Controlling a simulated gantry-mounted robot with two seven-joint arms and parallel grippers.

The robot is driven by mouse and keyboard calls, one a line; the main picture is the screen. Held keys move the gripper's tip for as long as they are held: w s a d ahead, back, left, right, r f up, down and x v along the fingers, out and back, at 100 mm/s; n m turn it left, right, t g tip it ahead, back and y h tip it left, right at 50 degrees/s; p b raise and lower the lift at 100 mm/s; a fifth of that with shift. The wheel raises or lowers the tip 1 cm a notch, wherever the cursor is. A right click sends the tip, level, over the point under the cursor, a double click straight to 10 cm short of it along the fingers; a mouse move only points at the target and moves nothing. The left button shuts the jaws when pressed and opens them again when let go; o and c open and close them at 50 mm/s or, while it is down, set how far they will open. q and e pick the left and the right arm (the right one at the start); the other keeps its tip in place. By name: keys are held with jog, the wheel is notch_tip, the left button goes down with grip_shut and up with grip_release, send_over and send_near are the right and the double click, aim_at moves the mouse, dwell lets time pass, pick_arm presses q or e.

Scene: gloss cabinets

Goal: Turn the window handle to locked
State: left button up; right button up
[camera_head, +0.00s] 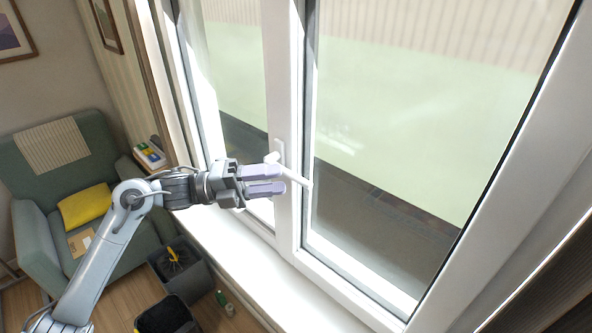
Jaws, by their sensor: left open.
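The white window handle (294,177) sits on the window's middle upright. Its lever slants down to the right from its pivot, neither upright nor fully level. The white-framed window (284,222) appears closed. My left gripper (283,180) comes in from the left, with its purple fingers open and pointing right. The fingertips are at the handle in the picture, close to the lever below its pivot; I cannot tell whether they touch it. My right gripper is not in view.
A white sill (225,262) runs below the window. A green armchair (50,160) with a yellow cushion (86,205) stands at the left. Dark bins (180,268) and a green bottle (225,303) are on the wooden floor. A dark slatted surface (545,290) is at lower right.

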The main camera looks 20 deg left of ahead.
aim_at(296, 174)
pick_arm(q)
jog(key=p+x, duration=0.1)
jog(key=x, duration=0.2)
jog(key=shift+w+d+r, duration=0.1)
jog(key=shift+d+r, duration=0.05)
jog(key=shift+d, duration=0.25)
jog(key=shift+w+d+p, duration=0.3)
jog(key=shift+d+p, duration=0.2)
jog(key=shift+d, duration=0.2)
grip_shut()
